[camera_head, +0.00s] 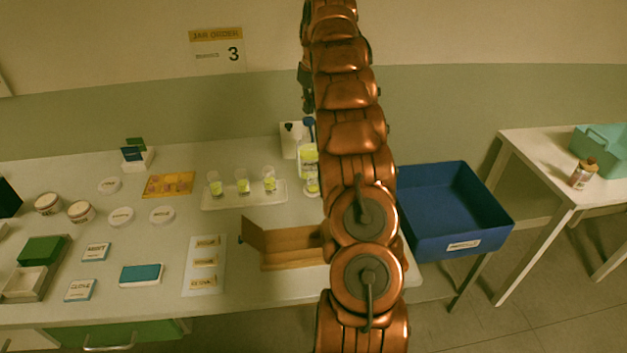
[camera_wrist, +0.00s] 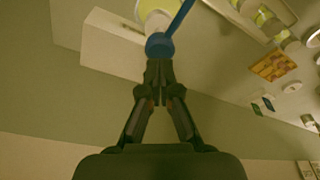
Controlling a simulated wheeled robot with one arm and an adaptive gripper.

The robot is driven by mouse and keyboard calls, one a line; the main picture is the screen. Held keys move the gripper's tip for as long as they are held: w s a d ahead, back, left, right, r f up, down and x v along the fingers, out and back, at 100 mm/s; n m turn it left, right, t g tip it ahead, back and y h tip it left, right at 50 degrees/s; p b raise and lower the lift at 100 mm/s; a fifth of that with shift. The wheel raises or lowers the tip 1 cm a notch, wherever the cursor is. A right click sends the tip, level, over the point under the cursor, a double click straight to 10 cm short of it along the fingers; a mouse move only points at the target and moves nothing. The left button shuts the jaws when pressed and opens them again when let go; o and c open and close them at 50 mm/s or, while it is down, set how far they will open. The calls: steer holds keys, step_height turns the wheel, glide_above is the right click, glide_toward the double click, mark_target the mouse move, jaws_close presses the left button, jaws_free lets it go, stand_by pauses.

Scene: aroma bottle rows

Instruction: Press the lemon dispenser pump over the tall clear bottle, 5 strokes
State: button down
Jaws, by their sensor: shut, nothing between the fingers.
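A dispenser with yellow contents (camera_head: 308,160) and a blue pump head (camera_head: 309,124) stands at the back of the table, partly behind my arm. A small clear container with yellow in it (camera_head: 312,186) shows just below it; I cannot tell whether this is the tall clear bottle. In the wrist view, my gripper (camera_wrist: 160,66) is shut and empty, its tips at the round blue pump head (camera_wrist: 159,46). I cannot tell whether they touch. The yellow body (camera_wrist: 153,8) shows beyond it. In the head view my arm hides most of the gripper and any label.
A white box (camera_head: 289,141) stands close beside the dispenser. A white tray (camera_head: 225,202) with several yellow-filled cups is to its left. An open brown wooden box (camera_head: 285,262) lies in front. A blue bin (camera_head: 440,215) stands right of the table. A sign reads 3 (camera_head: 217,50).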

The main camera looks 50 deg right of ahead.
mark_target(308, 118)
steer(key=shift+f+b, duration=1.05)
steer(key=shift+f, duration=0.65)
steer(key=shift+r+p, duration=0.85)
steer(key=shift+r, duration=0.85)
steer(key=shift+f, duration=0.1)
steer(key=shift+f+b, duration=0.5)
